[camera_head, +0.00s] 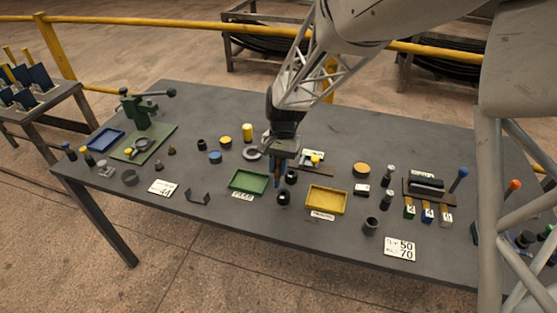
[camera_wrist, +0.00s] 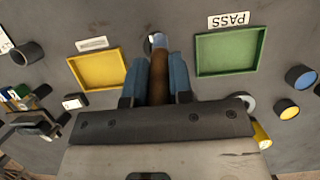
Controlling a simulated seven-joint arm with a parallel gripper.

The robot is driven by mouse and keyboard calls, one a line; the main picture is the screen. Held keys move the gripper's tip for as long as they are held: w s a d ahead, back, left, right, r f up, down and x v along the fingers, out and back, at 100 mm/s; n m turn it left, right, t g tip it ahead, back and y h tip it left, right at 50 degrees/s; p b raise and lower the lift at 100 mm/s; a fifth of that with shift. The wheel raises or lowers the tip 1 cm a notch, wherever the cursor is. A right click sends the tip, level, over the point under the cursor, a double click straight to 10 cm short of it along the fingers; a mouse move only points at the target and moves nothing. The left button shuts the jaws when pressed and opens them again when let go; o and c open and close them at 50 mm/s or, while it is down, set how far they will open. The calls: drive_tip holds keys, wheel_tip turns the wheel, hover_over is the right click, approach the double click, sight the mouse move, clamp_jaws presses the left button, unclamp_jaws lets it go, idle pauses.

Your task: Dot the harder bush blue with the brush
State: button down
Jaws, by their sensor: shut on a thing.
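My gripper (camera_head: 278,182) is over the middle of the table, between the green and yellow trays. Its blue fingers (camera_wrist: 160,80) are shut on a brown, rod-like piece, which looks like the brush (camera_wrist: 158,76). The brush points down toward a short dark bush (camera_head: 283,198) with a pale middle. That bush also shows at the brush's far end in the wrist view (camera_wrist: 149,43), partly covered by it; I cannot tell whether they touch. A second dark bush (camera_head: 291,177) stands close behind. Which bush is harder does not show.
The green tray (camera_head: 232,186), labelled PASS in the wrist view, and yellow tray (camera_head: 310,208) flank my gripper. A green press (camera_head: 145,110) stands at left. Several small pots and bushes are scattered around. A rack (camera_head: 428,198) with colored blocks stands at right. A "50 70" card (camera_head: 400,248) lies near the front edge.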

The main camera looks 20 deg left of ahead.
sight(279, 159)
drive_tip(key=shift+f, duration=1.6)
drive_tip(key=shift+w+f, duration=0.3)
drive_tip(key=shift+f, duration=0.45)
drive_tip(key=shift+s, duration=0.3)
drive_tip(key=shift+r, duration=4)
